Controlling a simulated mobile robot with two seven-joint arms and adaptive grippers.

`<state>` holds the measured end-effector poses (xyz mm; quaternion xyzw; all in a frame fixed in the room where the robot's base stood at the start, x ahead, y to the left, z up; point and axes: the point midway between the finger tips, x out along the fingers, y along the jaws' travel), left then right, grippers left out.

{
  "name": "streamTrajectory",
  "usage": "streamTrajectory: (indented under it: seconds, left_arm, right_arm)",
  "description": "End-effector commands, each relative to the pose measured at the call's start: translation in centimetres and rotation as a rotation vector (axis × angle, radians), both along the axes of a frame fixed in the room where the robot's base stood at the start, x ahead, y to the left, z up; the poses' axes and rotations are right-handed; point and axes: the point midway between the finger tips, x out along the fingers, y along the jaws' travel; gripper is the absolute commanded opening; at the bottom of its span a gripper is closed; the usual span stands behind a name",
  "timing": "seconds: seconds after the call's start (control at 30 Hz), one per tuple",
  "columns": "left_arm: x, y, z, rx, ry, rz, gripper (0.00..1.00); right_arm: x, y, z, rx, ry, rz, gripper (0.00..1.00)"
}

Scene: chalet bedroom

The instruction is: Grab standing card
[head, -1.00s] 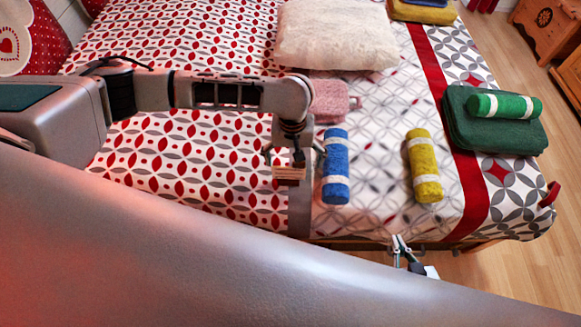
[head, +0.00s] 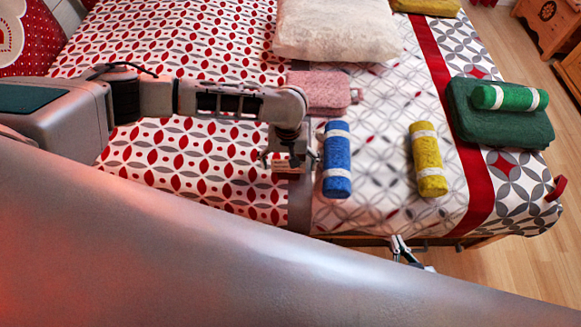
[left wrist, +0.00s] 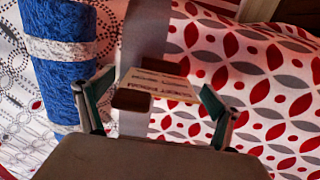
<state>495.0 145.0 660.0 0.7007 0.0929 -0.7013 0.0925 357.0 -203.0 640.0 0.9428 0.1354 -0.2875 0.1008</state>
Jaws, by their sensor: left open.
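The cream card (left wrist: 160,85) with dark printed lettering stands in a brown wooden holder (left wrist: 133,100) on the bed. In the head view only a small part of card and holder (head: 287,164) shows beneath my left gripper (head: 289,158). My left gripper is open, and in the left wrist view its fingers (left wrist: 157,84) are spread on either side of the card. I cannot tell whether they touch it. My right gripper (head: 402,248) shows partly past the bed's front edge, largely hidden by my own body; its jaw state is unclear.
A blue rolled towel (head: 337,160) lies close to the right of my left gripper. A yellow roll (head: 428,160), pink folded towel (head: 318,90), green folded towel (head: 500,130) with a green roll (head: 510,98), and white pillow (head: 335,30) are on the bed. The patterned cover left is clear.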

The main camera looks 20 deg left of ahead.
Motion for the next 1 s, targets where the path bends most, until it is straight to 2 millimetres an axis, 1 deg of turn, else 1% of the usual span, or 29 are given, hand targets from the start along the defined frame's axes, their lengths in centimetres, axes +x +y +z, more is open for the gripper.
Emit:
streamTrajectory:
  seconds: [0.07,0.1,0.17,0.2,0.23,0.53,0.67,0.77,0.87,0.97,1.0]
  left_arm:
    - [0.0,0.0,0.1,-0.001,-0.001,0.0,0.92]
    - [0.0,0.0,0.1,-0.001,-0.001,0.0,0.81]
    - [0.0,0.0,0.1,-0.001,-0.001,0.0,0.66]
    - [0.0,0.0,0.1,-0.001,-0.001,0.0,0.55]
    - [0.0,0.0,0.1,-0.001,-0.001,0.0,0.5]
    - [0.0,0.0,0.2,-0.001,-0.001,0.0,0.5]
    - [0.1,0.0,0.7,0.0,-0.002,0.001,0.5]
    - [0.1,0.0,1.6,-0.001,-0.003,0.0,0.5]
    - [0.2,0.0,3.1,-0.001,-0.004,0.001,0.5]
    - [0.2,0.0,5.3,-0.002,-0.006,-0.001,0.5]
    - [0.2,0.0,6.4,-0.003,-0.006,0.0,0.5]
  right_arm:
    - [0.0,0.0,0.1,0.0,-0.001,0.0,0.0]
    - [0.0,0.0,0.1,0.0,-0.001,0.0,0.0]
    - [0.0,0.0,0.1,0.0,-0.001,0.0,0.0]
    - [0.0,0.0,0.1,0.0,-0.001,0.0,0.0]
    - [0.0,0.0,0.1,0.0,-0.001,0.0,0.0]
    - [0.0,0.1,0.1,0.002,-0.001,-0.001,0.0]
    - [0.1,0.1,0.4,0.003,-0.002,-0.001,0.0]
    - [0.2,0.1,0.8,0.002,-0.005,-0.001,0.0]
    - [0.3,0.1,1.5,0.002,-0.008,-0.001,0.0]
    - [0.4,0.1,2.3,0.002,-0.012,-0.001,0.0]
    - [0.5,0.1,2.7,0.003,-0.013,-0.001,0.0]
